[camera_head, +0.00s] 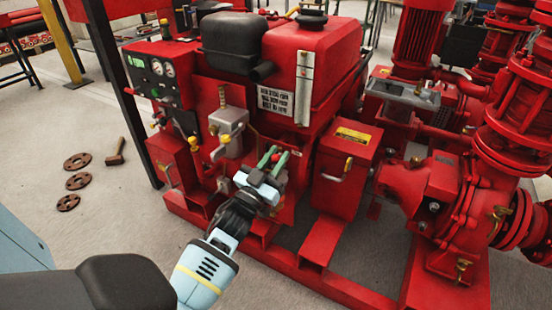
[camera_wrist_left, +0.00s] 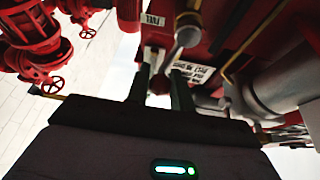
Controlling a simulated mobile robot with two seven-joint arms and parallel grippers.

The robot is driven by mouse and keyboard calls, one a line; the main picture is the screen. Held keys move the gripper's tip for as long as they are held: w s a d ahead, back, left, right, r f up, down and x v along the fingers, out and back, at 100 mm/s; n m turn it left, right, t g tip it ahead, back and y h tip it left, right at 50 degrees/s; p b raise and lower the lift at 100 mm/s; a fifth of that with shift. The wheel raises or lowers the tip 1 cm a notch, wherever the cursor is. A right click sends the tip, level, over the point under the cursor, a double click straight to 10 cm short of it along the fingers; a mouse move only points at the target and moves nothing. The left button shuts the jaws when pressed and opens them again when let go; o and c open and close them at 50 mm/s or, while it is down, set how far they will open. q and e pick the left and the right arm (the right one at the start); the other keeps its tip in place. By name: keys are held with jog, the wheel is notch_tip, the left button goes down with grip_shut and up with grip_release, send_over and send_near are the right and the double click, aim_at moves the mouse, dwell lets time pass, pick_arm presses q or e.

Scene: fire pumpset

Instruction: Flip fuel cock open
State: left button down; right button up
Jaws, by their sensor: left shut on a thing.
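My left gripper (camera_head: 274,158) reaches in from below to the front of the red pumpset and is shut on the fuel cock. In the left wrist view, its two dark green fingers (camera_wrist_left: 161,80) stand on either side of a small reddish part of the fuel cock (camera_wrist_left: 160,85). The fingers and gripper body hide most of the cock, so I cannot tell its exact angle. A plate reading FUEL (camera_wrist_left: 153,20) is just above in that view. My right gripper is not in view.
The red fuel tank (camera_head: 312,45) with its sight gauge is above the gripper. A red box with a yellow label (camera_head: 347,165) stands close to its right. A grey filter housing (camera_head: 229,125) is at its left. A hammer (camera_head: 116,152) lies on the open floor.

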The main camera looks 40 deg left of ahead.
pick_arm(q)
jog(key=shift+s+a+r+n+y+p, duration=0.1)
jog(key=shift+a+r+n+y+p, duration=0.15)
jog(key=shift+n+y+p, duration=0.45)
jog(key=n, duration=0.1)
jog(key=n+y, duration=0.1)
jog(key=n, duration=0.1)
jog(key=shift+s+a+f+p, duration=0.1)
jog(key=shift+a+f+p, duration=0.05)
jog(key=shift+a+p, duration=0.25)
jog(key=c, duration=1.3)
grip_release()
jog(key=shift+o, duration=0.2)
